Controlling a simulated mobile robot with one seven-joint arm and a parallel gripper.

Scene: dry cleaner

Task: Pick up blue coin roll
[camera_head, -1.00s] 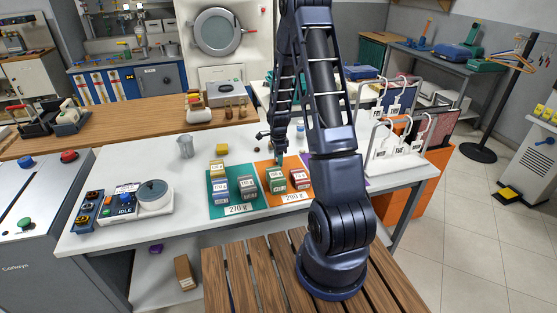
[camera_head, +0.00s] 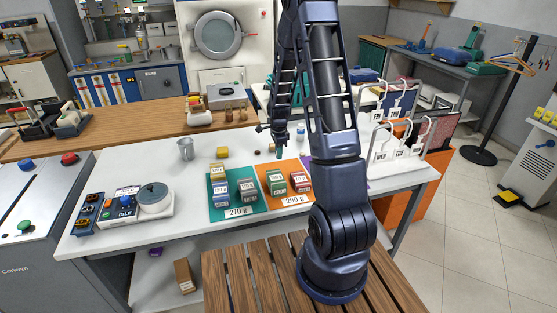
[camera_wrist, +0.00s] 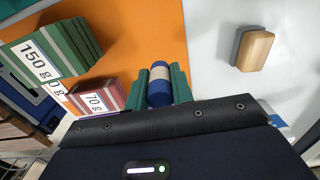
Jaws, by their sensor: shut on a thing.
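The blue coin roll (camera_wrist: 159,86), a short cylinder with a tan band, is between the two green finger pads of my gripper (camera_wrist: 161,78) in the wrist view. The gripper is shut on it. Behind the roll in that view lies the orange mat (camera_wrist: 150,30). In the head view my gripper (camera_head: 280,153) hangs over the table at the back edge of the orange mat (camera_head: 268,167). The roll cannot be made out there, and its height above the surface is unclear.
Green and red weight blocks, the green one (camera_head: 277,183) in front, stand on the orange mat close to my gripper. A teal mat (camera_head: 214,205) with more blocks lies to its left. Hanger racks (camera_head: 395,150) stand right.

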